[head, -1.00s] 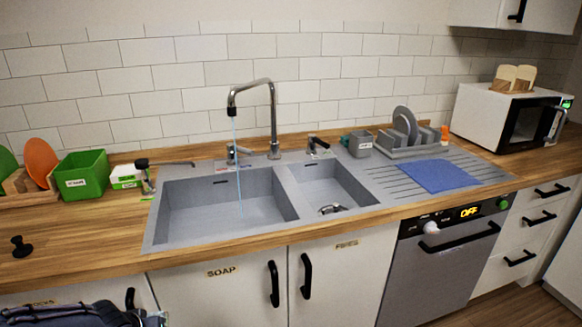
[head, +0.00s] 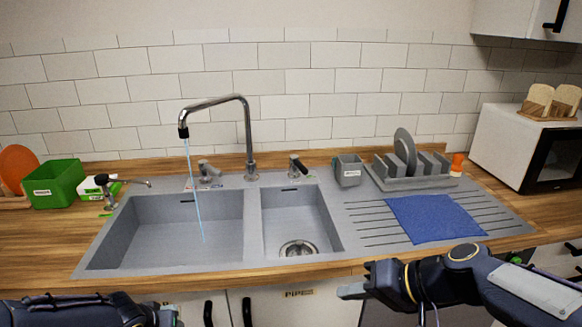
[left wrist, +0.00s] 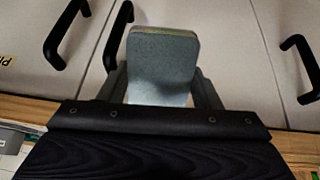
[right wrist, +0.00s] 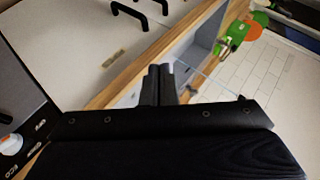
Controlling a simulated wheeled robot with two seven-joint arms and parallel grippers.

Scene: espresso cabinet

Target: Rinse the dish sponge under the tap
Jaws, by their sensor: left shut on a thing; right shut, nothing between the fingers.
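The tap (head: 247,125) stands behind the sink, and a thin blue stream of water (head: 196,195) falls from its spout into the large left basin (head: 175,235). In the left wrist view, my left gripper (left wrist: 160,85) is shut on the grey dish sponge (left wrist: 160,62), which has a thin yellowish edge, in front of the cabinet doors. In the head view the left arm is at the bottom left; its fingers and the sponge are hidden there. My right gripper (head: 355,292) is shut and empty in front of the counter's front edge; its closed fingers also show in the right wrist view (right wrist: 158,82).
A smaller basin (head: 300,225) with a drain lies right of the large one. A blue cloth (head: 435,218) lies on the drainboard, with a dish rack (head: 408,170) and grey holder (head: 348,171) behind. A green box (head: 55,184) stands left. Both basins look clear.

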